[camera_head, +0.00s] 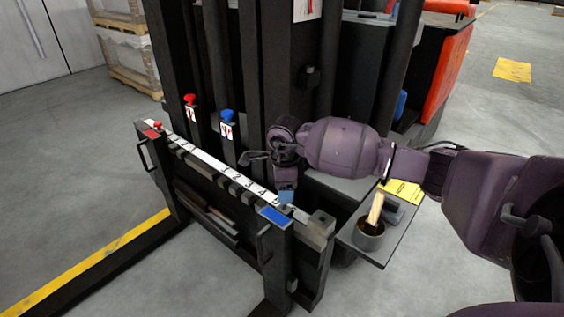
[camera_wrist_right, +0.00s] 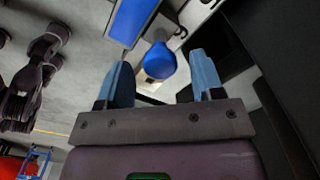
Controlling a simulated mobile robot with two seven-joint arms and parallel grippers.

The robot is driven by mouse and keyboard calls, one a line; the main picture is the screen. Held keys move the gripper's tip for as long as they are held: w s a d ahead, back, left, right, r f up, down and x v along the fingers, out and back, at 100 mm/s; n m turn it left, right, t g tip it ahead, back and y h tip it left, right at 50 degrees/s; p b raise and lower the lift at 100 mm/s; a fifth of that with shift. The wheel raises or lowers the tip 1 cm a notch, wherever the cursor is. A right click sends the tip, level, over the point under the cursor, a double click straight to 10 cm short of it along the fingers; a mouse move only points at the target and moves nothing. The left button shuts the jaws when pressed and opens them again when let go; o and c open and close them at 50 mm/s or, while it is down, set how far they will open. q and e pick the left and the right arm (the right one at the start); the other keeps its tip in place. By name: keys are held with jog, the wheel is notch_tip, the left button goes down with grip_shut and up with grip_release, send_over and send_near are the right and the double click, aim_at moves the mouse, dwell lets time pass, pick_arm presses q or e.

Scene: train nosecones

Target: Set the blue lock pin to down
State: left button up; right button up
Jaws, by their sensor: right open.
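The blue lock pin (camera_wrist_right: 158,62) shows in the right wrist view as a rounded blue knob beside a blue plate (camera_wrist_right: 132,18). In the head view this blue plate (camera_head: 275,215) is on top of the right fork, and my gripper largely hides the pin. My right gripper (camera_head: 286,198) points down over the right end of the numbered rail. Its light-blue fingers are open (camera_wrist_right: 162,64), and the knob appears between them in the wrist view; I cannot tell whether they touch it. Whether the pin is up or down is unclear. My left gripper is not in view.
A red knob (camera_head: 157,125) is at the rail's left end. Red (camera_head: 190,99) and blue (camera_head: 227,116) knobs stand above labels on the mast. A side shelf holds a dark cup (camera_head: 369,240) with a wooden-handled item. Open floor lies to the left.

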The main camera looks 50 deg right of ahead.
jog(key=shift+f, duration=0.3)
jog(key=shift+c, duration=0.2)
